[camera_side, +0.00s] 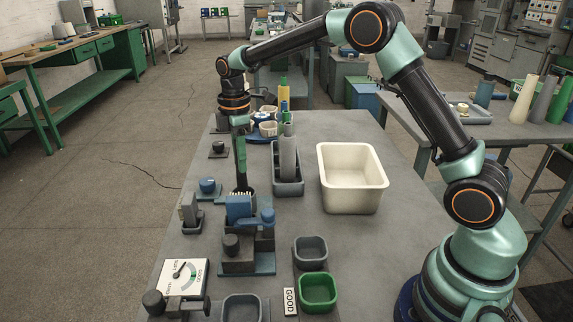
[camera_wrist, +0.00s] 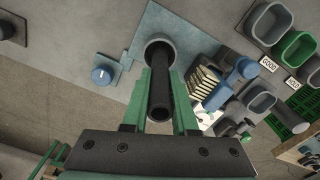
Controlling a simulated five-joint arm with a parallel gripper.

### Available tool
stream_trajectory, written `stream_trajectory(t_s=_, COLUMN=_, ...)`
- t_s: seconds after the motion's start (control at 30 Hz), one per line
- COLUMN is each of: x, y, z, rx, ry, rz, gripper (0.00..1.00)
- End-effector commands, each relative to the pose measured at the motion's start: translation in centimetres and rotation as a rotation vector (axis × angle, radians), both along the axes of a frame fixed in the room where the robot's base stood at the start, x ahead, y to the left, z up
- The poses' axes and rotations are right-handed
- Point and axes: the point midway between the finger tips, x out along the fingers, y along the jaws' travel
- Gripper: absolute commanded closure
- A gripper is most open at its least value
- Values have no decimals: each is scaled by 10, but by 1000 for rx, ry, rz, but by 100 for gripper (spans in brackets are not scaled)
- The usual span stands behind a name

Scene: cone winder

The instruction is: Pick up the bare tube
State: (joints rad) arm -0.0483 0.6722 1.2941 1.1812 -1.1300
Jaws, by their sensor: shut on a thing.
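The bare tube (camera_wrist: 159,90) is dark grey and hollow. In the wrist view it lies between the two green fingers of my gripper (camera_wrist: 160,100), with its open end toward the camera. Its far end lines up with a round grey holder (camera_wrist: 170,42) on a blue-grey plate; I cannot tell whether it is still seated. The gripper is shut on the tube.
A cream bin (camera_side: 352,203) stands to the right. A grey tray (camera_side: 288,187) with upright tubes is between it and my gripper. A dial gauge (camera_side: 183,277), a green bin (camera_side: 317,306) and grey bins (camera_side: 311,242) are at the front. Bare table lies around the cream bin.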

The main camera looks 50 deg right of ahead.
Motion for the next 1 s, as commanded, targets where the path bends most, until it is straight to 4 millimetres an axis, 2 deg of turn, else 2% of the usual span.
stream_trajectory(t_s=0.27, x=0, y=0, z=9, rx=1, ry=-1, rz=0, gripper=100)
stream_trajectory(t_s=0.47, x=1, y=0, z=36, rx=0, ry=-4, rz=0, gripper=100)
stream_trajectory(t_s=0.67, x=1, y=0, z=81, rx=1, ry=-6, rz=0, gripper=100)
stream_trajectory(t_s=0.9, x=1, y=0, z=147, rx=0, ry=-5, rz=0, gripper=100)
stream_trajectory(t_s=1.0, x=1, y=0, z=164, rx=0, ry=-4, rz=0, gripper=100)
